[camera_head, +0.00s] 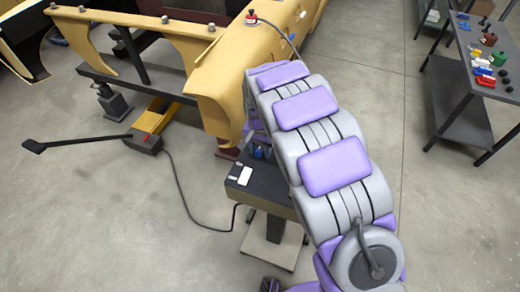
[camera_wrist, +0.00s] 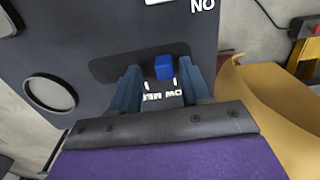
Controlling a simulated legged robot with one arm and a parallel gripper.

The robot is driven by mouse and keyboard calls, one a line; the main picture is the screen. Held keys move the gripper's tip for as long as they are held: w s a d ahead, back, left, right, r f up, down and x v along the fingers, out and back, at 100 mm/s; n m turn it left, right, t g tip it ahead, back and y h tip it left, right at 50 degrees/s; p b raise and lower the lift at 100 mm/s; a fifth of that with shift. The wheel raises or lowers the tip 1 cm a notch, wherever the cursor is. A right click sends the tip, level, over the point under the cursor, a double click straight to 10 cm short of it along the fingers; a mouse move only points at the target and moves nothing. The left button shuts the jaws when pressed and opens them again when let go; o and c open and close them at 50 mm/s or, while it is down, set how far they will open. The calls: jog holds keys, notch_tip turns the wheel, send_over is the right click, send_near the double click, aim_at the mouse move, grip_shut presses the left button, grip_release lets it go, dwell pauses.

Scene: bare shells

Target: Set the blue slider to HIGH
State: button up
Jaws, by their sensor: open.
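The blue slider (camera_wrist: 164,68) is a small block in a dark slot (camera_wrist: 105,68) on a dark grey panel (camera_wrist: 60,35), in the wrist view. My gripper (camera_wrist: 159,70) is open, with one blue-grey finger on each side of the slider. A narrow gap shows at the slider's left; whether either finger touches it I cannot tell. White lettering below the slot is partly covered by my gripper, and no HIGH mark can be read. In the head view, my arm hides much of the dark-topped box (camera_head: 270,200) on a stand.
A yellow vehicle shell (camera_head: 215,85) stands behind the box and also shows at right in the wrist view (camera_wrist: 270,110). A cable runs over the floor from a grey unit (camera_head: 145,143). A shelf (camera_head: 475,75) with small items stands at right. The floor between is clear.

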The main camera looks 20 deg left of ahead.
jog(key=shift+a+f, duration=0.2)
jog(key=shift+a, duration=0.55)
jog(key=shift+a+f, duration=0.2)
jog(key=shift+a, duration=0.5)
jog(key=shift+c, duration=0.2)
jog(key=shift+d+r, duration=0.25)
jog(key=shift+d, duration=0.85)
jog(key=c, duration=0.6)
jog(key=shift+a, duration=0.15)
grip_shut()
jog(key=shift+a+f, duration=0.1)
jog(key=shift+a, duration=0.3)
jog(key=shift+d, duration=0.1)
